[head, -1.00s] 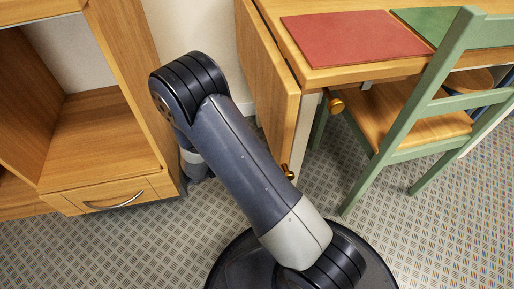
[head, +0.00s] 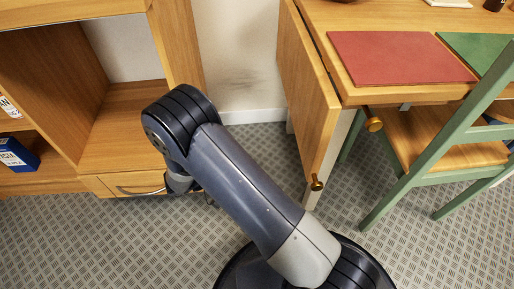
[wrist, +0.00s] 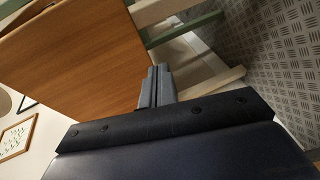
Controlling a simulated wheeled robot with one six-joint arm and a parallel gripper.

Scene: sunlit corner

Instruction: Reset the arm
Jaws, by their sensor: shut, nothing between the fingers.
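My gripper (wrist: 155,88) shows in the wrist view with its two grey fingers together and nothing between them. It points toward a wooden panel and pale bars; whether it touches anything I cannot tell. In the head view my arm (head: 235,185) rises from the base at the bottom toward the upper left, bent at a dark elbow joint. The forearm and gripper are mostly hidden behind that joint.
An open wooden shelf unit (head: 175,45) with a drawer stands left, a blue box (head: 17,154) inside. Right is a table with a red mat (head: 400,57), a green mat (head: 478,50), a hanging wooden panel (head: 308,95) and a green chair (head: 425,140). Patterned floor is clear at lower left.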

